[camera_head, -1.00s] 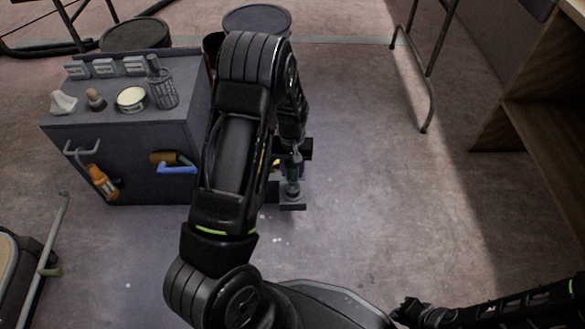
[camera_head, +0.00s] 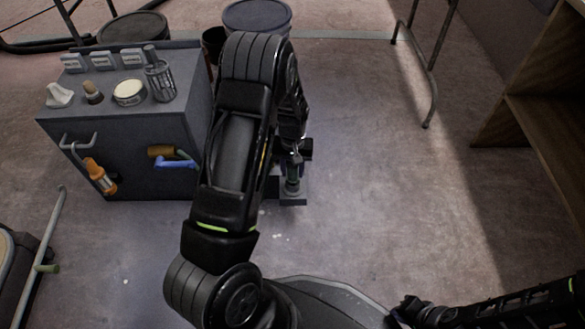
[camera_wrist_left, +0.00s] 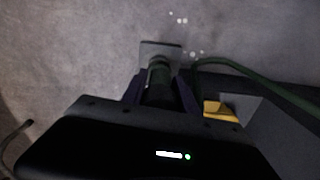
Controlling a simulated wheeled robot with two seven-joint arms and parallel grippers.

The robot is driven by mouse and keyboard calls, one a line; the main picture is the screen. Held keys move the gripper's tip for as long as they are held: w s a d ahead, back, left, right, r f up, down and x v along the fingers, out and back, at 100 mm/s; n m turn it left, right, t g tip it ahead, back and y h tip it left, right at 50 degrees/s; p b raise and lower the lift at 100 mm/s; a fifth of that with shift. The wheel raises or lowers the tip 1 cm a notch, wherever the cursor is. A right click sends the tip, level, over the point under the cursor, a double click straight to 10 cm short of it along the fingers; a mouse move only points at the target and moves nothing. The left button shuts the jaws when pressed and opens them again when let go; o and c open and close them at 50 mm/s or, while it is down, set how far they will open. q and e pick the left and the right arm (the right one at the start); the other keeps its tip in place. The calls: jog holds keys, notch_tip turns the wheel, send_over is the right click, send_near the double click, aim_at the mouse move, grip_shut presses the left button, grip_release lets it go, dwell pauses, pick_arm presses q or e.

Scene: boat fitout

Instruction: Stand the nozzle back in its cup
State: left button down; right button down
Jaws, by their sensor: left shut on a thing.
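The nozzle (camera_head: 293,174) is a dark green upright cylinder in the head view, beyond my left forearm. My left gripper (camera_wrist_left: 160,88) is shut on it, with a dark finger on each side in the left wrist view. The nozzle (camera_wrist_left: 158,72) points away from that camera. A grey square base (camera_head: 293,199) shows at its foot and also in the left wrist view (camera_wrist_left: 160,47). The cup itself is not clearly visible, so I cannot tell whether the nozzle is inside it. My right gripper (camera_head: 405,312) is at the bottom edge, its fingers unclear.
A green hose (camera_wrist_left: 250,73) and a yellow part (camera_wrist_left: 220,110) lie right of the nozzle in the left wrist view. A dark cabinet (camera_head: 120,174) with small items on top stands left of my arm. The floor (camera_head: 385,180) to the right is clear.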

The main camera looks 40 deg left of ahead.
pick_arm(q)
jog(key=shift+f+b, duration=0.55)
jog(key=shift+f, duration=0.35)
jog(key=c, duration=0.9)
grip_release()
jog(key=shift+o, duration=0.2)
jog(key=shift+r, duration=0.3)
notch_tip(320, 180, up, 7)
jog(key=p, duration=0.3)
jog(key=shift+r+p, duration=0.15)
jog(key=shift+p, duration=0.2)
